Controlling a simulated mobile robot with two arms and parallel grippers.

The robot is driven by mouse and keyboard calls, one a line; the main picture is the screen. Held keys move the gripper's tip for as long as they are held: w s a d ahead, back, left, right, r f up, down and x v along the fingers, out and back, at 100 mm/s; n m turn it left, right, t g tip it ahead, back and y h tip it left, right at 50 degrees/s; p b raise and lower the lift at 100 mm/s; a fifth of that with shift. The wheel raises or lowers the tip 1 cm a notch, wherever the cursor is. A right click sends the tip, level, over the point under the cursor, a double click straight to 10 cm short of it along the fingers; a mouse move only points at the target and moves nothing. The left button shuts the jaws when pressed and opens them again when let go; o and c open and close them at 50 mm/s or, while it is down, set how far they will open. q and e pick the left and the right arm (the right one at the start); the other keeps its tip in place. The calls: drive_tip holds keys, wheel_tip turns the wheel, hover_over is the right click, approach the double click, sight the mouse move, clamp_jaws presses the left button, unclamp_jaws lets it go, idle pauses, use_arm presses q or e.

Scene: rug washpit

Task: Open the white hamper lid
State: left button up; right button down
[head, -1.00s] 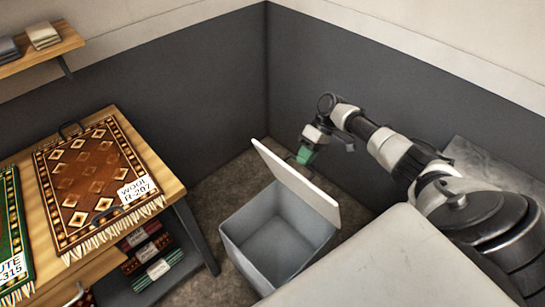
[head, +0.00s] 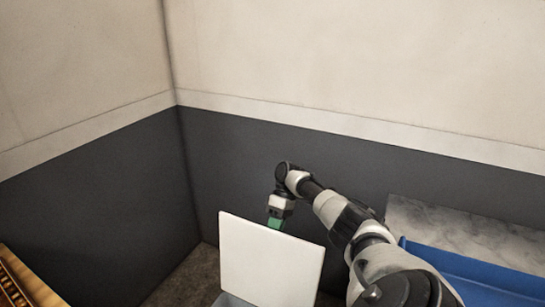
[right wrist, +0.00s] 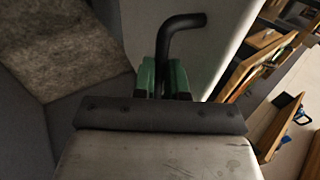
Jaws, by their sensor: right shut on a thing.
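The white hamper lid (head: 270,262) stands raised and roughly upright in the head view. Only a sliver of the grey hamper body (head: 229,300) shows below it at the bottom edge. My right gripper (head: 275,223) is at the lid's top edge, partly hidden behind it. In the right wrist view its green fingers (right wrist: 163,78) are shut on a dark bent handle (right wrist: 182,22), beside the lid's pale face (right wrist: 225,45). The hamper's inside is out of sight. My left gripper is not in view.
Dark grey and cream walls meet in a corner behind the hamper. A blue tray-like thing (head: 470,272) and a grey marbled surface (head: 450,228) are at the right.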

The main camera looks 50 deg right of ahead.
drive_tip(key=shift+s+a+f, duration=0.15)
drive_tip(key=shift+f, duration=0.35)
drive_tip(key=c, duration=1.4)
unclamp_jaws()
drive_tip(key=shift+o, duration=1.2)
drive_tip(key=shift+w+d, duration=0.2)
drive_tip(key=shift+r, duration=0.1)
drive_tip(key=shift+r, duration=0.1)
drive_tip(key=v, duration=1)
drive_tip(key=shift+d+r+b, duration=0.2)
drive_tip(key=shift+d+b, duration=0.05)
drive_tip(key=shift+b, duration=0.2)
drive_tip(key=shift+w, duration=0.1)
